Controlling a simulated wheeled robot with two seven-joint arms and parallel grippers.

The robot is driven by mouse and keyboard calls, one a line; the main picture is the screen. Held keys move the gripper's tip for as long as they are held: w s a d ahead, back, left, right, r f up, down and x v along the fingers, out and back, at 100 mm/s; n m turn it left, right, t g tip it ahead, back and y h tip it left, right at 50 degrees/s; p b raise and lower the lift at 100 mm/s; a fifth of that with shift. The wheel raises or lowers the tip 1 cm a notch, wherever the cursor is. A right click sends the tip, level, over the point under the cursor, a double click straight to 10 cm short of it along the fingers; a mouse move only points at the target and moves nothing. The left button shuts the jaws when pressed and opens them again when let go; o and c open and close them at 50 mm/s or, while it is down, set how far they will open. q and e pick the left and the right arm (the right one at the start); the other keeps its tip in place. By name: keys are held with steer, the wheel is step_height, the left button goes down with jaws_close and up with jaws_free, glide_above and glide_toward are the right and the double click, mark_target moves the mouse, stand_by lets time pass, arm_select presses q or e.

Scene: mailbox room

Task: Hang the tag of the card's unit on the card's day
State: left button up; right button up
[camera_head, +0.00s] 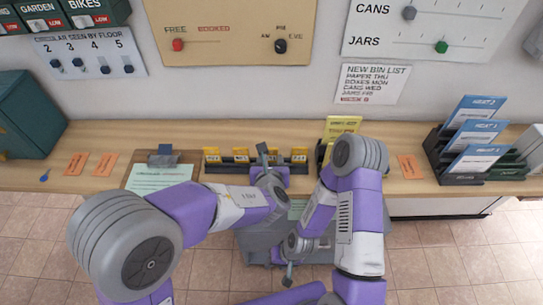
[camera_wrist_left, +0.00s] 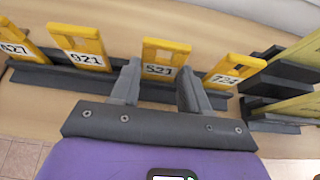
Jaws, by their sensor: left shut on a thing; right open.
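Several yellow number tags stand in a dark rack (camera_head: 228,167) on the wooden counter. In the left wrist view I read 921 (camera_wrist_left: 82,50), 521 (camera_wrist_left: 162,62) and one starting with 7 (camera_wrist_left: 228,72); another (camera_wrist_left: 14,45) is cut off at the left edge. My left gripper (camera_wrist_left: 158,90) is around the 521 tag, one finger on each side, shut on it; the tag stands in line with the others. My right gripper (camera_head: 288,270) is open, low in front of the counter, partly hidden by its arm. A yellow card (camera_head: 342,127) stands in a dark holder right of the rack.
A green sheet (camera_head: 160,177) lies on a board at left. Orange slips (camera_head: 105,164) lie flat nearby. A dark rack of blue and white booklets (camera_head: 475,155) stands at right. A bin list (camera_head: 368,84) and slider boards hang on the wall.

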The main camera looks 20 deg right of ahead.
mark_target(270, 155)
arm_select(q)
steer(key=shift+r, duration=0.2)
steer(key=shift+r+p, duration=1.05)
steer(key=shift+r, duration=0.1)
steer(key=shift+r, duration=0.15)
steer(key=shift+s+a, duration=0.1)
steer(key=shift+s, duration=0.15)
steer(key=shift+s+a+b, duration=0.15)
steer(key=shift+s+b, duration=0.05)
steer(key=shift+s, duration=0.35)
steer(key=shift+s+a+b, duration=0.15)
steer(key=shift+s+b, duration=0.05)
steer(key=shift+s, duration=0.35)
steer(key=shift+s, duration=0.15)
steer(key=shift+s+a, duration=0.2)
steer(key=shift+s, duration=0.35)
steer(key=shift+s+a+b, duration=0.2)
steer(key=shift+s+a, duration=0.05)
steer(key=shift+s, duration=0.65)
steer(key=shift+s+a+b, duration=0.2)
steer(key=shift+s+a, duration=0.1)
steer(key=shift+s, duration=0.65)
steer(key=shift+s+a+b, duration=0.2)
steer(key=shift+s+a, duration=0.05)
steer(key=shift+s, duration=0.65)
